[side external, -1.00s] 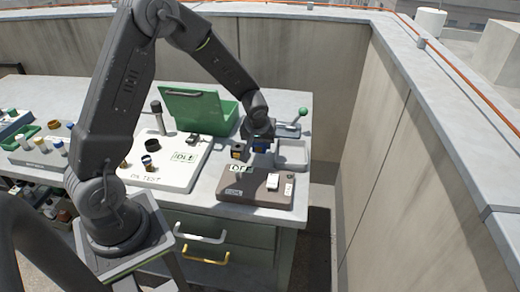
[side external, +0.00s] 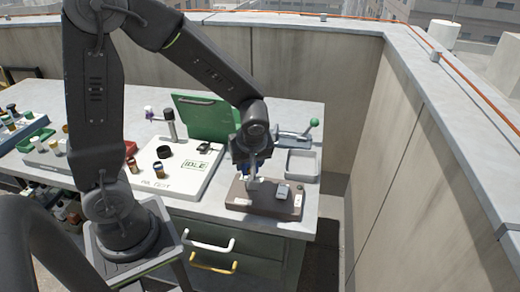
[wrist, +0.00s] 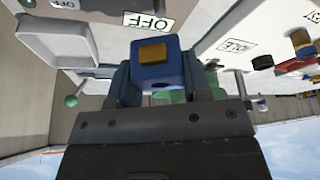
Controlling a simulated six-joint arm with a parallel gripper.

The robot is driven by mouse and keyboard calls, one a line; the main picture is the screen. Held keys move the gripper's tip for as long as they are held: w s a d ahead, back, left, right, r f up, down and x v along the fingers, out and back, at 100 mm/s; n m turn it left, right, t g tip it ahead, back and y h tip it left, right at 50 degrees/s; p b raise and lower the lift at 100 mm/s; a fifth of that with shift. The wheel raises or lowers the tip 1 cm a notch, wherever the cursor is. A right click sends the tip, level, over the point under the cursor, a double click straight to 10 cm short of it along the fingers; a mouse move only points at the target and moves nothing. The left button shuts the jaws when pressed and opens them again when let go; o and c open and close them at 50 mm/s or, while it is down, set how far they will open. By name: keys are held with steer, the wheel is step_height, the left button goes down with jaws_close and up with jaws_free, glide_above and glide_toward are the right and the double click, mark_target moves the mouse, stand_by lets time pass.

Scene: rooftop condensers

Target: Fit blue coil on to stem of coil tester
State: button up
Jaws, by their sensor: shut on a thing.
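My gripper (wrist: 157,72) is shut on the blue coil (wrist: 150,75), a blue block with an orange-yellow square on its face. In the side external view, my gripper (side external: 250,165) is over the brown box (side external: 262,208), pointing down, and a little of the blue coil (side external: 245,171) shows. A white board (side external: 165,185) with lettering ending in "TEST" and an IDLE sign stands left of the brown box. It carries a dark ring (side external: 165,152) and a small dark-and-brass cylinder (side external: 158,169). I cannot clearly pick out the stem.
A green lidded case (side external: 210,115) stands behind the white board. A grey tray (side external: 302,164) lies right of my gripper, with a green-knobbed lever (side external: 313,122) behind it. Racks of coloured parts fill the left end. A concrete parapet (side external: 360,100) rises beyond the table.

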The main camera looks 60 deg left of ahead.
mark_target(247, 174)
steer(key=shift+s+d+f, duration=0.15)
steer(key=shift+s+f, duration=0.05)
steer(key=shift+s, duration=0.15)
steer(key=shift+f, duration=1.75)
steer(key=shift+f, duration=1.3)
stand_by(0.5)
steer(key=o, duration=1.1)
steer(key=v, duration=1.3)
steer(key=shift+d+r, duration=0.2)
steer(key=shift+r, duration=0.15)
steer(key=s+r+m+t+h, duration=0.1)
steer(key=s+r+m, duration=0.2)
steer(key=m, duration=0.2)
steer(key=s+d+r+m+t+h, duration=0.1)
steer(key=s+r+m+t, duration=0.1)
steer(key=s+r+m, duration=0.1)
steer(key=s+d+r+m+t+h, duration=0.1)
steer(key=s+r+m+h, duration=0.1)
steer(key=m, duration=0.4)
steer(key=shift+s+r+m, duration=0.3)
steer(key=shift+s+r, duration=0.25)
steer(key=shift+s, duration=0.2)
